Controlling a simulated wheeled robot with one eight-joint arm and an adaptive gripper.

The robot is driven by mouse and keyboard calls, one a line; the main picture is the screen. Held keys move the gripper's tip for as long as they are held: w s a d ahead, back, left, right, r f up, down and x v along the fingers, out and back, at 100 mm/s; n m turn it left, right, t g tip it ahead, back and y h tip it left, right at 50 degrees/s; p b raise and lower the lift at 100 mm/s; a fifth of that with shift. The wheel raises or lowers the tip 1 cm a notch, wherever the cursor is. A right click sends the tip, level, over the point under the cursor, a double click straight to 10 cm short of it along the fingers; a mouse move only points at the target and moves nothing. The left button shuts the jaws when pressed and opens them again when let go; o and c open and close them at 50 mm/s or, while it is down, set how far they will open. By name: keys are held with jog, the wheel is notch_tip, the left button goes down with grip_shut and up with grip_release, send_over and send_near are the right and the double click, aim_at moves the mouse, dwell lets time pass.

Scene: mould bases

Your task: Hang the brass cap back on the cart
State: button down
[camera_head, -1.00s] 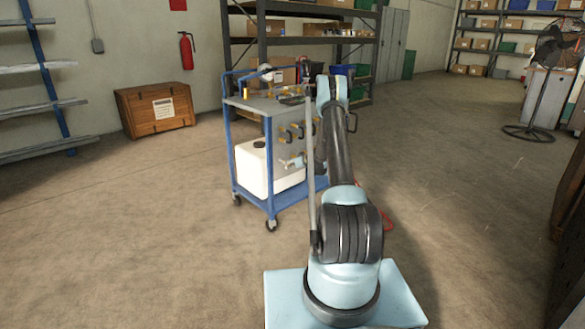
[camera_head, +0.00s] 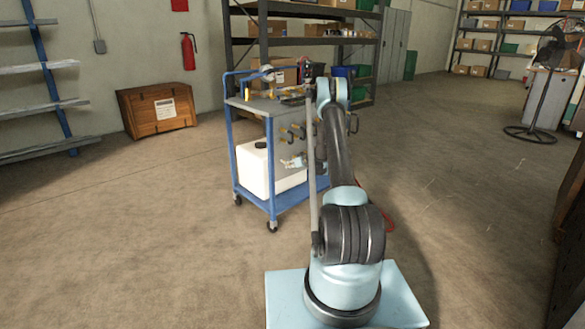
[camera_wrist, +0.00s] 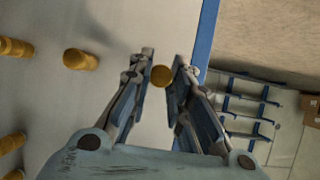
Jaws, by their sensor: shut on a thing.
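The brass cap (camera_wrist: 161,76) is a small round golden piece between the fingertips of my gripper (camera_wrist: 162,72), which is shut on it. In the wrist view it shows against the pale side panel (camera_wrist: 95,25) of the cart. I cannot tell whether the cap touches the panel. In the head view my gripper (camera_head: 294,162) is at the side of the blue-framed cart (camera_head: 272,185), below its grey top. The cap is too small to make out there.
Several other brass pieces, one of them a cap (camera_wrist: 80,60), stick out of the panel at left in the wrist view. A white container (camera_head: 255,165) stands on the cart's lower shelf. A blue post (camera_wrist: 206,35) edges the panel. Open floor lies left of the cart.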

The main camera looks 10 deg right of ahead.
jog(key=shift+w+a, duration=0.65)
jog(key=shift+w, duration=0.15)
dwell(0.9)
jog(key=c, duration=1.4)
grip_release()
jog(key=o, duration=0.4)
jog(key=shift+s+d, duration=0.1)
jog(key=shift+s, duration=0.05)
jog(key=v, duration=0.6)
jog(key=shift+s+d+r, duration=0.2)
jog(key=shift+s+r, duration=0.05)
jog(key=shift+s, duration=0.05)
